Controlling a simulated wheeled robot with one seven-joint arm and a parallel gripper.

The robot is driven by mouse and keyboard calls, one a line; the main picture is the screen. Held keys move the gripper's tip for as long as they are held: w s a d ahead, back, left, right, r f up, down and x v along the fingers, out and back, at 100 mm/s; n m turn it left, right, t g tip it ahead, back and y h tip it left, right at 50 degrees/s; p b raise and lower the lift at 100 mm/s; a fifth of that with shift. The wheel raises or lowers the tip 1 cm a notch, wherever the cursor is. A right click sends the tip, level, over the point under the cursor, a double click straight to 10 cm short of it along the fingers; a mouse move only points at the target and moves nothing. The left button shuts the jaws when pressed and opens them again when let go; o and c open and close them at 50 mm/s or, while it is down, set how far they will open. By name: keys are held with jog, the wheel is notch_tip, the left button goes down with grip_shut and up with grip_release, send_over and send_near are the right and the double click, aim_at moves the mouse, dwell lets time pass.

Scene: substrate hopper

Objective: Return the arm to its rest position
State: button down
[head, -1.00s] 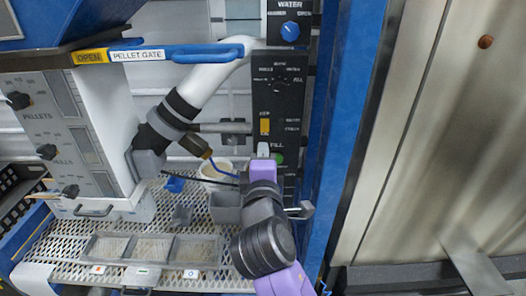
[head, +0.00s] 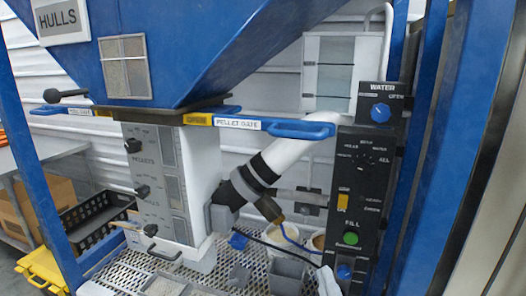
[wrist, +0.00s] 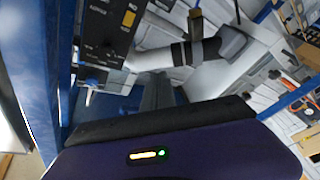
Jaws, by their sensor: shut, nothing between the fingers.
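My gripper (wrist: 158,92) shows in the wrist view as dark grey fingers beyond the purple wrist housing. It is shut with nothing between the fingers. The fingers point toward the hopper frame and touch nothing that I can make out. In the head view most of my arm is out of the picture. The black control panel (head: 362,195), with its green FILL button (head: 351,239), stands at the right; it also shows, tilted, in the wrist view (wrist: 105,35).
The blue hopper (head: 190,50) hangs above the white pellet and hulls unit (head: 195,200). The blue PELLET GATE handle (head: 300,130) juts out. A white pipe (head: 285,155) slants down over the perforated shelf (head: 130,270). A blue post (head: 425,130) stands right of the panel.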

jog(key=s+d+f+m+g, duration=0.1)
jog(key=s+d+f+m, duration=0.1)
jog(key=s, duration=1)
jog(key=s+d+f+m+g+h, duration=0.1)
jog(key=s+f, duration=0.5)
jog(key=s, duration=0.6)
jog(key=s+d+f+m+g, duration=0.3)
jog(key=s+d+f+m, duration=0.1)
jog(key=s, duration=0.8)
jog(key=shift+s+d+f+m, duration=0.2)
jog(key=shift+d+f+m, duration=0.3)
jog(key=shift+m, duration=0.6)
jog(key=shift+d+r, duration=0.1)
jog(key=shift+r, duration=0.05)
